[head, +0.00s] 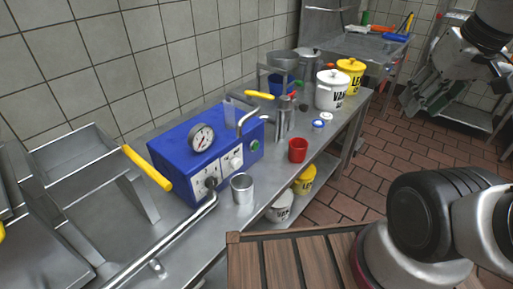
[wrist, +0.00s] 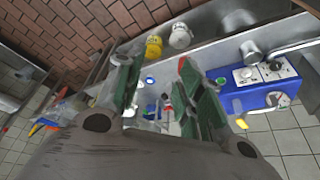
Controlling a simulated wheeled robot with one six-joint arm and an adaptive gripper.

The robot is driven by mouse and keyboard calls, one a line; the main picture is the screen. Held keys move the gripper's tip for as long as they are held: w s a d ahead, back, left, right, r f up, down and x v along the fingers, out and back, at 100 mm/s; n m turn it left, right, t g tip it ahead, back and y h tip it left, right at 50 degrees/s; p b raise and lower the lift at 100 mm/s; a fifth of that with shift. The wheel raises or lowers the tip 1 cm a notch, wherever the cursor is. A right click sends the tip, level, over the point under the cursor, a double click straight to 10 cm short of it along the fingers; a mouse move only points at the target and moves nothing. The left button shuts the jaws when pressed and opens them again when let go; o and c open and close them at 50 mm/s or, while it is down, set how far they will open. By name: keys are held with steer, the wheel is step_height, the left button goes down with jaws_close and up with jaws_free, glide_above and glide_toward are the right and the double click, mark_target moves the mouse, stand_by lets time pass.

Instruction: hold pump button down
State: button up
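The blue pump machine (head: 176,150) stands on the steel counter at the left of the head view, with a round gauge (head: 201,138) on top. Its front has white panels with a round knob or button (head: 236,161), and a green button (head: 255,146) near the right end. Which of these is the pump button I cannot tell. The machine also shows at the right of the wrist view (wrist: 256,98). My gripper (head: 440,95) is at the upper right of the head view, well away from the machine. In the wrist view its fingers (wrist: 165,88) are spread, with nothing held between them.
A metal cup (head: 242,189) and a pipe stand in front of the machine. A red cup (head: 298,150), a white pot (head: 332,92) and a yellow pot (head: 350,77) are farther along the counter (head: 225,222). A wooden surface (head: 293,262) is at the bottom.

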stand_by(0.3)
jaws_close()
stand_by(1.2)
